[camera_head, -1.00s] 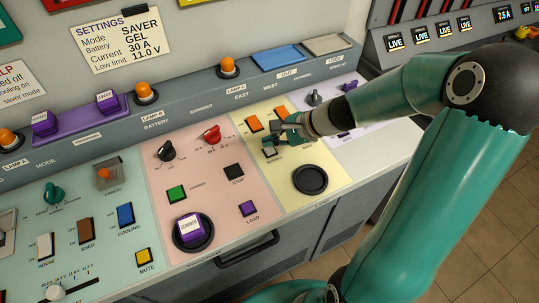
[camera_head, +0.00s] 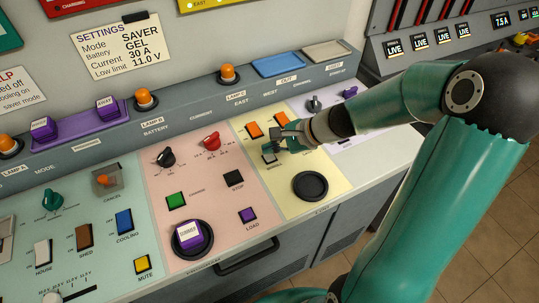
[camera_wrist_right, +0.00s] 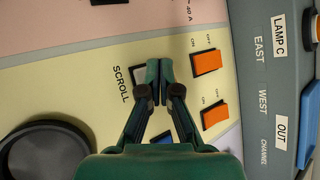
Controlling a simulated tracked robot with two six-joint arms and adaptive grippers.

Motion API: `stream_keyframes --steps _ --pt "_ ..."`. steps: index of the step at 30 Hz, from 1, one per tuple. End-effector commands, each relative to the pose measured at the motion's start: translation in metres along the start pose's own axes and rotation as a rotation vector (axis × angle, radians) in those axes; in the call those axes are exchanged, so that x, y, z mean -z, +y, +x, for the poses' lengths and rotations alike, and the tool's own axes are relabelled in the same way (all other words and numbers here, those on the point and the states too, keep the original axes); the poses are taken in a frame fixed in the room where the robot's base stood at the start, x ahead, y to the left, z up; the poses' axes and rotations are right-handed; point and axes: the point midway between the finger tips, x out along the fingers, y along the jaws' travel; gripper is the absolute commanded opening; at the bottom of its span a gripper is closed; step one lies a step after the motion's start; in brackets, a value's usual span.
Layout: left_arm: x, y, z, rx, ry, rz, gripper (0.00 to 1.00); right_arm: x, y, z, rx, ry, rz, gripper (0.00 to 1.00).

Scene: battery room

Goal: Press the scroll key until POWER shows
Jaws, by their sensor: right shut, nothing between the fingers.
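The scroll key (camera_head: 269,158) is a small pale grey key on the yellow panel section (camera_head: 335,176). In the right wrist view the scroll key (camera_wrist_right: 138,76), beside the printed word SCROLL, is partly covered by my fingers. My right gripper (camera_head: 270,148) is shut and empty, with its fingertips at the key. In the right wrist view the right gripper (camera_wrist_right: 159,70) has its tips together over the key's edge. I cannot tell whether they touch it or whether it is pressed down. No display reading POWER can be made out. My left gripper is not in view.
Two orange switches (camera_wrist_right: 207,62) (camera_wrist_right: 215,115) sit close beside the fingers. A blue key (camera_wrist_right: 163,138) is partly hidden by the gripper. A round black recess (camera_head: 310,186) lies nearer the panel's front edge. Lamps and trays line the raised ledge behind.

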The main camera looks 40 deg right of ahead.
Motion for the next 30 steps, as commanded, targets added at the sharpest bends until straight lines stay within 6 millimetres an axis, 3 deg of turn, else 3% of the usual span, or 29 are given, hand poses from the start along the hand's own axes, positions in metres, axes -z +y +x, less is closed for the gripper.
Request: stream_keyframes --steps 30 --pt "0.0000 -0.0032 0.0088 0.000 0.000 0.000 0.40 0.0029 0.0038 0.0054 -0.001 -0.001 -0.002 0.00"
